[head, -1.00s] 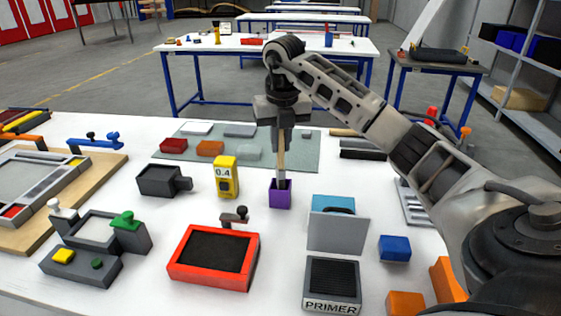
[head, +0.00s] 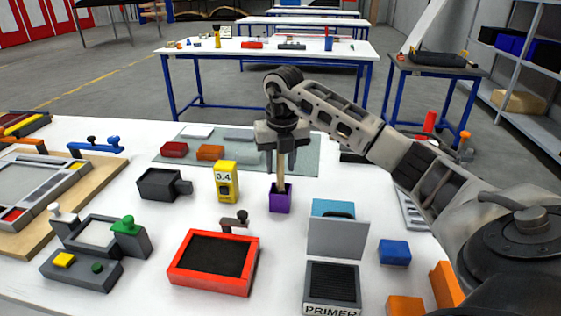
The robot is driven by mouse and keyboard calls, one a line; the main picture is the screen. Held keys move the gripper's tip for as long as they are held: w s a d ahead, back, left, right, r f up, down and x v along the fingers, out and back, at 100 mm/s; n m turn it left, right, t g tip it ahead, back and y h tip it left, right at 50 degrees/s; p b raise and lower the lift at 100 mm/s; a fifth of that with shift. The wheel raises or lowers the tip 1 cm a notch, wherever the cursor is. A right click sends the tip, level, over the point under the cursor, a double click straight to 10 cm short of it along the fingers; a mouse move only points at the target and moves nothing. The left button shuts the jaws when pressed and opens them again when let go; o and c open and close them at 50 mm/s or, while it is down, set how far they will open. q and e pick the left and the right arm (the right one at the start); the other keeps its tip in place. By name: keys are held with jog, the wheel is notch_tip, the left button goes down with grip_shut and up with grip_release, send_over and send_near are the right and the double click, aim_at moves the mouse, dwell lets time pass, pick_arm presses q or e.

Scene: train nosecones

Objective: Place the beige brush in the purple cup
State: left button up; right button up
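The purple cup (head: 280,201) stands upright on the white table in the middle of the head view. The beige brush (head: 282,180) is upright, with its lower end inside the cup and hidden by the cup's walls. My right gripper (head: 282,160) points straight down above the cup. It is shut on the upper part of the brush's handle. My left gripper is not in view.
A yellow block marked 0.4 (head: 227,182) stands left of the cup, with a dark grey box (head: 160,184) beyond it. A blue-and-grey stand (head: 335,237) is at the cup's front right. A red-framed tray (head: 213,290) is at front left. A grey-green mat (head: 308,158) lies behind.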

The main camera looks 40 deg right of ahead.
jog(key=shift+r, duration=0.15)
notch_tip(320, 180, up, 12)
jog(key=s, duration=0.1)
jog(key=shift+s+a, duration=0.2)
jog(key=shift+a, duration=0.15)
dwell(0.4)
